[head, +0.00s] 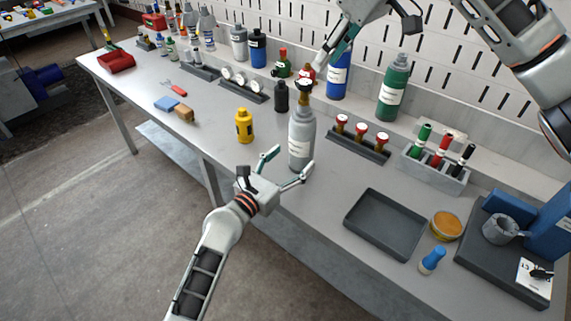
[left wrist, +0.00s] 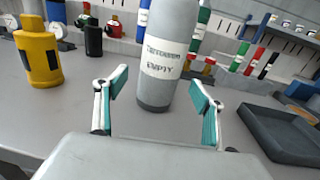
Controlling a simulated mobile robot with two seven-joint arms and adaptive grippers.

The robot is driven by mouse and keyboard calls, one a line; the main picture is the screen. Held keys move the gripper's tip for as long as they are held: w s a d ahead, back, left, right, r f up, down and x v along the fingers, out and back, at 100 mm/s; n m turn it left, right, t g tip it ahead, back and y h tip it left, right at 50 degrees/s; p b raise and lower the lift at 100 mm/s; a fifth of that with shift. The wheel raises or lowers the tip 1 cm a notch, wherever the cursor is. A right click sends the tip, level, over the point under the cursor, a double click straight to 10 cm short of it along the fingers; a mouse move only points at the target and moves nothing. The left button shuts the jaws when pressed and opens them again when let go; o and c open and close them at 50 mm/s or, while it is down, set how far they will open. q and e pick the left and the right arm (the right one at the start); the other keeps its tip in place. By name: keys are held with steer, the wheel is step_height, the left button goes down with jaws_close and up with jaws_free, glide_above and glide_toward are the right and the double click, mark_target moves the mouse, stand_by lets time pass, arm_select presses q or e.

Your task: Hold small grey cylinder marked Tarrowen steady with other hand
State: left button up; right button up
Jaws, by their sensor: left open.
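The grey cylinder (head: 302,128) stands upright near the bench's front edge, with a dark valve on top. In the left wrist view its white label reads "Tarrowen EMPTY", and the cylinder (left wrist: 158,92) stands between and beyond my fingertips. My left gripper (head: 290,160) is open, low in front of the cylinder, its fingers pointing towards it. In the left wrist view the left gripper (left wrist: 160,88) holds nothing and I see no contact. My right gripper (head: 324,64) points down just above and right of the valve; whether its fingers are apart is unclear.
A yellow bottle (head: 244,126) and a black bottle (head: 281,97) stand left of the cylinder. A green cylinder (head: 393,90) stands behind.

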mark_target(302, 149)
arm_select(q)
steer(key=x, duration=0.5)
steer(key=shift+w+d, duration=0.15)
steer(key=shift+w, duration=0.15)
